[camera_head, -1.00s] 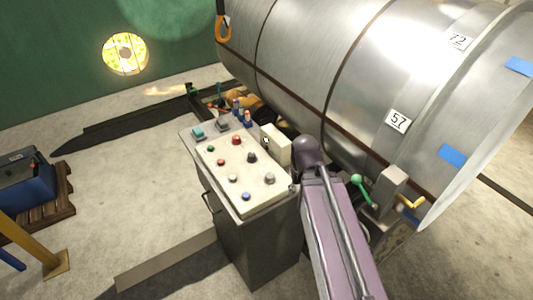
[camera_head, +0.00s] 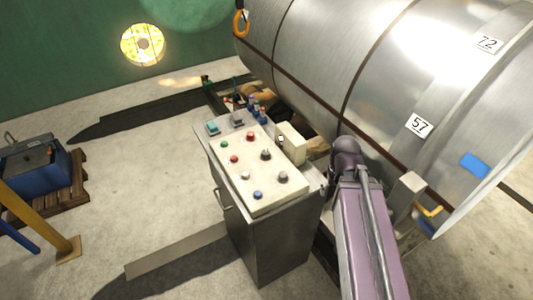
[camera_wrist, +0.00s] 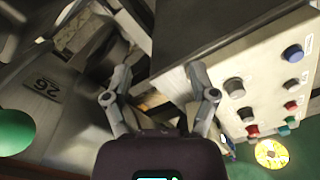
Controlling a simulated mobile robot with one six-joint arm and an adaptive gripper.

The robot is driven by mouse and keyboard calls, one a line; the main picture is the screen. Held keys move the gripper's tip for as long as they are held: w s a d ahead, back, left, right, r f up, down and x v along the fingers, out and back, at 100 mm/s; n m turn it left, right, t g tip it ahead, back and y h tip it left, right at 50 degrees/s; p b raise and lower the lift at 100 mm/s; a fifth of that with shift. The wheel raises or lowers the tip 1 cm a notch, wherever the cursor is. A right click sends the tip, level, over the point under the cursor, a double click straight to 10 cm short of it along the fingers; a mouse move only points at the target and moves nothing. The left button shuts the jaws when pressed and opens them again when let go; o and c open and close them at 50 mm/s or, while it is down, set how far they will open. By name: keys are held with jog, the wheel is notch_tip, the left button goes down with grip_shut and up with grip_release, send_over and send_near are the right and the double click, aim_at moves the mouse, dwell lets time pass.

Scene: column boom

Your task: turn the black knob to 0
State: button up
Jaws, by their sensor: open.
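The black knob (camera_head: 265,154) stands in the right-hand row of a cream control panel (camera_head: 222,163), between a red button (camera_head: 250,136) and a grey knob (camera_head: 283,177). In the wrist view the black knob (camera_wrist: 246,114) shows at the right, with the grey knob (camera_wrist: 232,86) above it. I cannot read its setting or any 0 mark. My gripper (camera_wrist: 157,70) is open and empty. Its fingers are left of the panel in the wrist view, apart from the knob. In the head view my gripper is not visible; my arm shows right of the panel.
A large metal drum (camera_head: 370,70) runs behind the panel, close to my arm. A cream box (camera_head: 291,143) stands at the panel's back edge. Several small bottles (camera_head: 256,112) stand behind it. A blue case on a pallet (camera_head: 45,190) is at left. Floor between is mostly clear.

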notch_tip(320, 180, up, 4)
jog(key=n+p, duration=0.4)
jog(key=n, duration=0.5)
send_over(266, 151)
jog(key=shift+f, duration=0.2)
jog(key=shift+f+b, duration=0.1)
jog(key=shift+b, duration=0.2)
notch_tip(266, 151, down, 14)
jog(key=b, duration=1.3)
jog(key=shift+s+a+r+b, duration=0.1)
jog(key=shift+r+b, duration=0.1)
jog(key=shift+b, duration=0.1)
